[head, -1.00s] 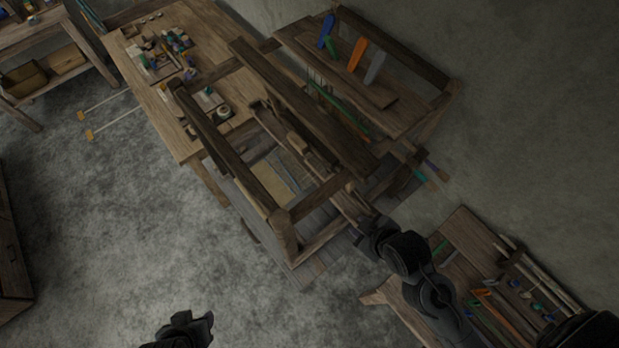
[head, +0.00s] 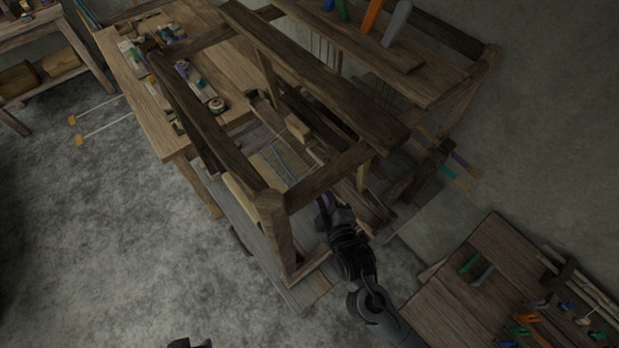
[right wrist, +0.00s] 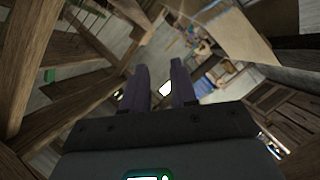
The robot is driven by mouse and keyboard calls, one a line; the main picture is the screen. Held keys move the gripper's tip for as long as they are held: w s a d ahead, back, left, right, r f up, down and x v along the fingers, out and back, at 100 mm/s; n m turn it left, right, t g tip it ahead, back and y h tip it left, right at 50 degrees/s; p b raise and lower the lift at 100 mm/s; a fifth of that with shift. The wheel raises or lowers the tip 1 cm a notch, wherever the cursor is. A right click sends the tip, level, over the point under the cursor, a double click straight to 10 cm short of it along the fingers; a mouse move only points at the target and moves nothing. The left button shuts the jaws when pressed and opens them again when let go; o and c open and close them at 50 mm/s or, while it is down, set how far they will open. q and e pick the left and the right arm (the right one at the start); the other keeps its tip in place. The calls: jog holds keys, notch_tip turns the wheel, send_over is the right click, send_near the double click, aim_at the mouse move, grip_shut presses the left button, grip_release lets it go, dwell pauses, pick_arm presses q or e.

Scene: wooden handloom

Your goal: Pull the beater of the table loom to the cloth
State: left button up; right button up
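The wooden table loom (head: 272,207) stands in the middle of the head view. Inside its frame, a slanting bar with a paler block, which looks like the beater (head: 298,128), lies beyond the pale cloth or warp (head: 268,165). My right gripper (head: 324,203) is at the loom's near right side, beside the frame and apart from the paler block. In the right wrist view its two purple fingers (right wrist: 160,85) stand apart with nothing visible between them. Only the top of my left gripper (head: 190,343) shows at the bottom edge, so its fingers are hidden.
Loom posts and rails surround my right gripper closely, including a thick upper beam (head: 310,75). A bench (head: 470,290) with tools is at the lower right. A table (head: 150,85) with small items stands behind the loom at left. The floor at left is open.

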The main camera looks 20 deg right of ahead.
jog(key=x, duration=1.1)
grip_shut()
dwell(1.3)
grip_release()
jog(key=shift+s, duration=0.2)
jog(key=v, duration=1)
jog(key=shift+s, duration=0.3)
